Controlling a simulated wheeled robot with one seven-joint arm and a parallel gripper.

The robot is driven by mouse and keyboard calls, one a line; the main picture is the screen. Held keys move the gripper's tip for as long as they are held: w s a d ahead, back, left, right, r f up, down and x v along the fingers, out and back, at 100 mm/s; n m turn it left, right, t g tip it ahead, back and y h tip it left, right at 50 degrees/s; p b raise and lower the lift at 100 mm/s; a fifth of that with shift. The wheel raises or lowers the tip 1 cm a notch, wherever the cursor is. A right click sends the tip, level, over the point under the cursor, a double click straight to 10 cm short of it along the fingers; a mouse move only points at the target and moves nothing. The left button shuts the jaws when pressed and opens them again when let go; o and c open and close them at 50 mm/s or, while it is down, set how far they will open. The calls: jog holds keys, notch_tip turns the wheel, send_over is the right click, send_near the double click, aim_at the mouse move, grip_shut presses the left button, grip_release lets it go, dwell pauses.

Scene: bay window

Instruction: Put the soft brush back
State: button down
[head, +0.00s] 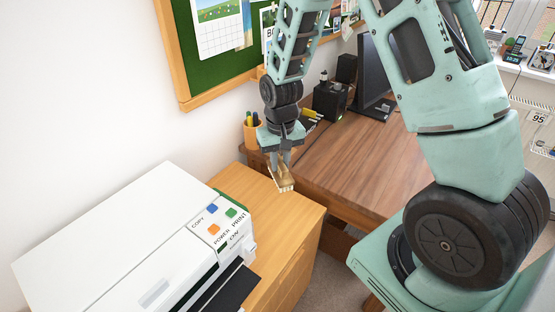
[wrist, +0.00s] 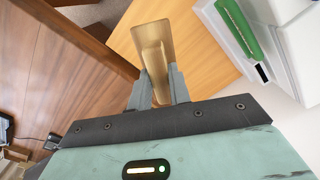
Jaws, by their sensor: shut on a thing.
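The soft brush (head: 283,181) has a tan wooden body with pale bristles on its lower side. My gripper (head: 279,160) is shut on it and holds it above the light wooden cabinet top, close to the desk's edge. In the wrist view the brush (wrist: 153,55) shows from its smooth wooden back, between the two fingers of my gripper (wrist: 158,90). Its bristles are hidden there. I cannot tell from the views which spot the brush belongs to.
A white printer (head: 130,240) covers much of the light cabinet (head: 277,215). A pen cup (head: 251,135) stands by the wall. The brown desk (head: 365,160) holds a monitor (head: 374,75) and a black box (head: 329,101). The desk's near part is clear.

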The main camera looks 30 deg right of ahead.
jog(key=d+f+m+b, duration=0.3)
jog(key=d+f+m, duration=0.2)
jog(key=m, duration=0.5)
jog(key=shift+w+f, duration=0.25)
jog(key=shift+f, duration=0.75)
jog(key=shift+f+b, duration=4.55)
jog(key=shift+f, duration=2.2)
jog(key=shift+f, duration=0.25)
jog(key=c, duration=1.2)
grip_release()
jog(key=shift+c, duration=0.2)
